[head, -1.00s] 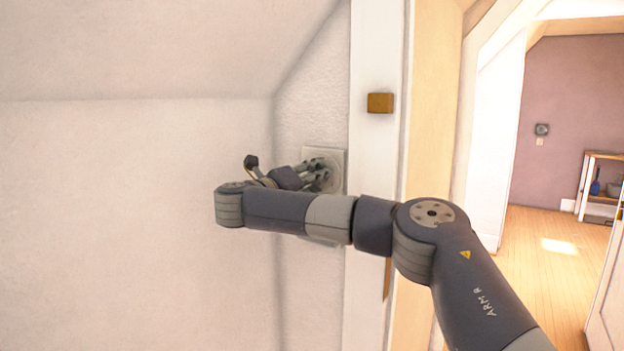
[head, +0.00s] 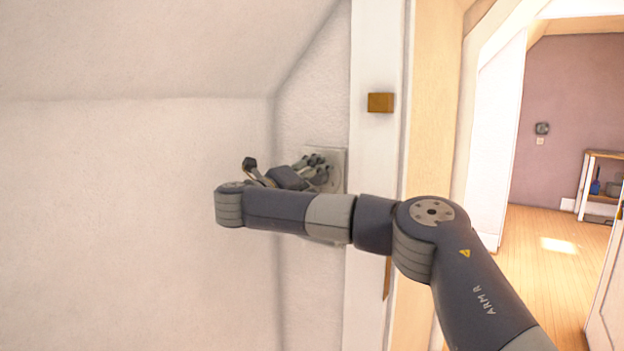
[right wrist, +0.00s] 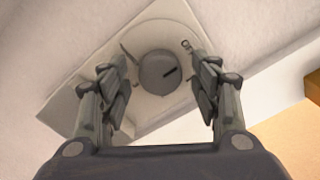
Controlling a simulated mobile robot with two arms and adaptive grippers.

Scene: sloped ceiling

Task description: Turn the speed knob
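The speed knob (right wrist: 158,72) is a round grey dial with a dark mark on its face, set on a pale square wall plate (right wrist: 82,100). In the right wrist view my right gripper (right wrist: 163,62) is open, with one finger on each side of the knob and gaps between fingers and knob. In the head view the same gripper (head: 317,168) is at the wall plate (head: 339,158), and its fingers hide the knob there. My left gripper is not in view.
A white door frame (head: 375,60) with a small brown block (head: 380,103) stands just right of the plate. Further right is an open doorway to a room with a wooden floor (head: 540,270) and a shelf (head: 602,165). The wall left of the plate is bare.

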